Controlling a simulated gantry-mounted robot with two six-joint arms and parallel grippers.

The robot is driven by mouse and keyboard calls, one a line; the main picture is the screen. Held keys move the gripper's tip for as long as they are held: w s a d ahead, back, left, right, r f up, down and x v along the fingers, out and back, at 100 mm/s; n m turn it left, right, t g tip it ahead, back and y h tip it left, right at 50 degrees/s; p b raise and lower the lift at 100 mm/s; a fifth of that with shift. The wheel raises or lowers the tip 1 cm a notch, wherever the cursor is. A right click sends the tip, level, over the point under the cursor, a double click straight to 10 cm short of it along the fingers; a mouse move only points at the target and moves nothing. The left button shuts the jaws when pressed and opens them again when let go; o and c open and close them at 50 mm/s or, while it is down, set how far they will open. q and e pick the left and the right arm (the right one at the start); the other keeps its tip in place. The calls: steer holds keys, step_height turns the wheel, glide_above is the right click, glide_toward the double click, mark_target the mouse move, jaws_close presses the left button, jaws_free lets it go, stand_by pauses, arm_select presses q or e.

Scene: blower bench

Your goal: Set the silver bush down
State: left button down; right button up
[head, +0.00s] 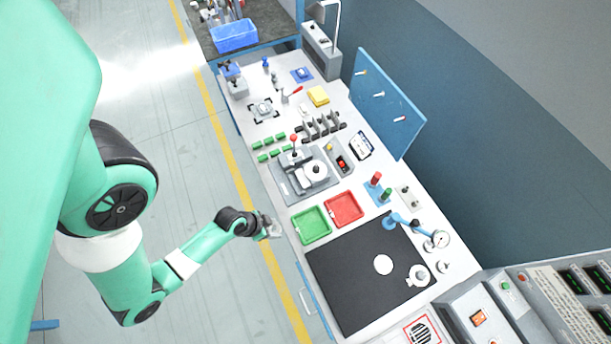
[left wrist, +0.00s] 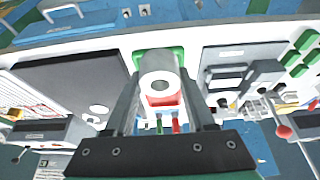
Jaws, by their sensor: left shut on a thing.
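My left gripper (head: 270,229) is at the front edge of the bench, to the left of the green tray (head: 311,225) in the head view. In the head view the bush is too small to make out clearly. My right gripper is in neither view.
A black mat (head: 345,275) with a white disc (head: 383,265) lies right of the trays. A grey press fixture (head: 300,175) with a red-knobbed lever stands on their other side. The red tray (head: 344,208) looks empty, as does the green one.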

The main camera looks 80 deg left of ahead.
arm_select(q)
steer(key=w+a+f+b, duration=0.1)
steer(key=w+f, duration=0.2)
steer(key=w, duration=0.1)
steer(key=w+a+f+b, duration=0.1)
steer(key=w+f+b, duration=0.1)
steer(key=w+f, duration=0.1)
steer(key=w+a+f+b, duration=0.1)
steer(key=w+f, duration=0.2)
steer(key=w, duration=0.2)
steer(key=shift+w+a, duration=0.1)
steer(key=shift+w, duration=0.15)
steer(key=shift+w+a+f, duration=0.1)
steer(key=shift+w+f, duration=0.15)
steer(key=shift+w, duration=0.1)
steer(key=x, duration=0.1)
steer(key=b+x, duration=0.2)
steer(key=shift+s+f, duration=0.1)
steer(key=shift+s, duration=0.15)
steer(key=shift+f, duration=0.25)
